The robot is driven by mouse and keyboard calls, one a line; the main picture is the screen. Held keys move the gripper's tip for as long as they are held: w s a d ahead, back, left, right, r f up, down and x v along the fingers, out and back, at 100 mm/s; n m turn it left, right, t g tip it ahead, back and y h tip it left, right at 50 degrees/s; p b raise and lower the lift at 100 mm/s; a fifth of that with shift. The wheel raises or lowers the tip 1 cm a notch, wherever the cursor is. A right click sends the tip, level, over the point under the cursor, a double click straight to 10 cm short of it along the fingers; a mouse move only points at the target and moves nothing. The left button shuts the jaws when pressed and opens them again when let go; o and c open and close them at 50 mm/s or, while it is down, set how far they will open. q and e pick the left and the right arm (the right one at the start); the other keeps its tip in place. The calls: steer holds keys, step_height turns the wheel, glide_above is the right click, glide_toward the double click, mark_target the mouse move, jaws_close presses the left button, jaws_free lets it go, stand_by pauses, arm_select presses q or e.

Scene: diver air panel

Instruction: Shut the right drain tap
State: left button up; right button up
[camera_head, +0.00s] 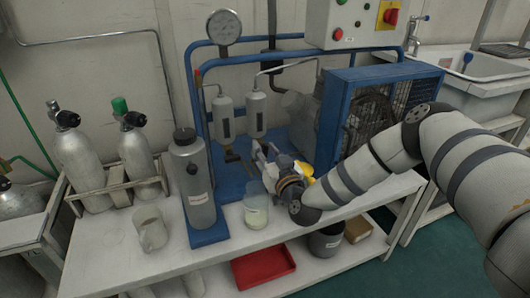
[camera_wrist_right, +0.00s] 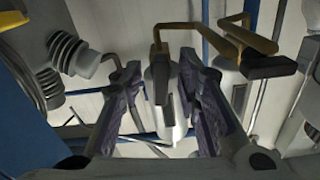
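Two pale filter cylinders hang on the blue frame in the head view, the left one (camera_head: 223,117) and the right one (camera_head: 256,112). My right gripper (camera_head: 262,150) is low in front of the right cylinder. In the right wrist view, which looks upside down, the right gripper's fingers (camera_wrist_right: 168,105) are apart. Between them are the right drain tap's dark lever (camera_wrist_right: 163,84) and the pale cylinder behind. The lever points towards the camera; contact with the fingers cannot be told. The left drain tap (camera_wrist_right: 268,66) is outside the fingers, its dark lever pointing sideways. My left gripper is not in view.
A blue-caged compressor (camera_head: 365,115) stands right of the gripper. A grey bottle (camera_head: 193,185) and a beaker (camera_head: 256,213) stand at the bench front. A pressure gauge (camera_head: 224,26) is above. A finned part (camera_wrist_right: 72,50) is close to the gripper in the right wrist view.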

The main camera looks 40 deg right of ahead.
jaws_close()
steer(key=shift+m, duration=0.3)
steer(key=m, duration=0.5)
steer(key=shift+f+m+b, duration=0.1)
steer(key=shift+m+b, duration=0.2)
steer(key=m+b, duration=0.1)
steer(key=m, duration=0.3)
steer(key=shift+f, duration=0.1)
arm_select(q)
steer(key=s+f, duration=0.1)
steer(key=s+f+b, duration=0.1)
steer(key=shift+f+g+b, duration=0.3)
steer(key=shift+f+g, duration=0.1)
arm_select(e)
steer(key=m, duration=0.5)
steer(key=shift+m, duration=0.4)
steer(key=shift+a, duration=0.1)
